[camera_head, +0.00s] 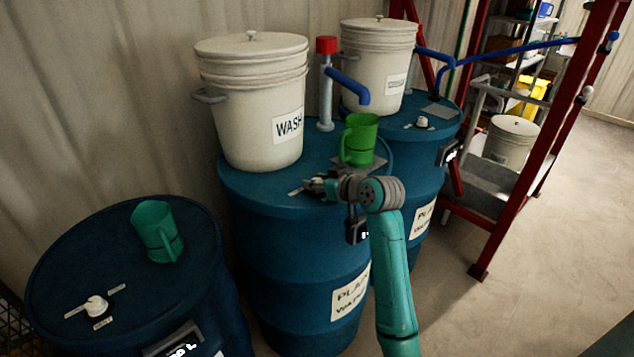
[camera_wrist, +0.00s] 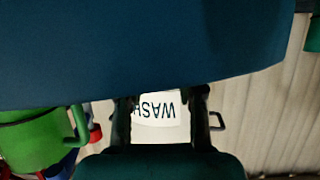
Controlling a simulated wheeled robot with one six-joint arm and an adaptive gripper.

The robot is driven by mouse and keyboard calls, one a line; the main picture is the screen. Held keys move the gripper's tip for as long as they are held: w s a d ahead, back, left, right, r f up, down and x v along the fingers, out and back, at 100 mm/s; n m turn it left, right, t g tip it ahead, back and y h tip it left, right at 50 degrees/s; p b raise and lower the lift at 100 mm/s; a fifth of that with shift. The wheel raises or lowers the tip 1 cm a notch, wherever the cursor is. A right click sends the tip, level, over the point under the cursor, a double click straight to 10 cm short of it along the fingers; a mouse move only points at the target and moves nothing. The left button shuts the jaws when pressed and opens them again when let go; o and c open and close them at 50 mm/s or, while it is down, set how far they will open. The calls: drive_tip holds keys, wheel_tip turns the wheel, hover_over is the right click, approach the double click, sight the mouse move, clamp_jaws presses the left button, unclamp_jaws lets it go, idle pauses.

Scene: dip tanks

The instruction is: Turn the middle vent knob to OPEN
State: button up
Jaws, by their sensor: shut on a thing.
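The middle blue drum (camera_head: 270,195) carries the middle vent; a small pale label (camera_head: 296,191) shows at my fingertips. My gripper (camera_head: 311,187) reaches in from the right, low over the drum's top, and is shut on the middle vent knob. The knob itself is hidden by the fingers, so I cannot tell which way it points. In the wrist view the two dark fingers (camera_wrist: 162,95) stand apart with their tips at the edge of the blue drum (camera_wrist: 140,45).
A white WASH bucket (camera_head: 250,110) stands behind my gripper. A green jug (camera_head: 359,138) stands close on the right, by a pipe with a red cap (camera_head: 326,45). The left drum has a white knob (camera_head: 96,306) and a teal jug (camera_head: 157,230). The right drum has another knob (camera_head: 422,122).

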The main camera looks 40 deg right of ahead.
drive_tip(key=m+g+h, duration=0.1)
drive_tip(key=m+h, duration=0.3)
drive_tip(key=h, duration=0.1)
drive_tip(key=shift+a+m, duration=0.15)
drive_tip(key=shift+m, duration=0.15)
drive_tip(key=m+g+h, duration=0.2)
drive_tip(key=m+h, duration=0.1)
drive_tip(key=h, duration=0.1)
drive_tip(key=shift+w+m, duration=0.1)
drive_tip(key=shift+m, duration=0.2)
drive_tip(key=m+g+h, duration=0.2)
drive_tip(key=m+g, duration=0.2)
drive_tip(key=shift+g+h, duration=0.4)
drive_tip(key=shift+m+g+h, duration=0.6)
drive_tip(key=shift+m+g, duration=1)
drive_tip(key=shift+m, duration=0.1)
drive_tip(key=shift+g, duration=0.3)
drive_tip(key=o, duration=1.1)
drive_tip(key=shift+o, duration=0.2)
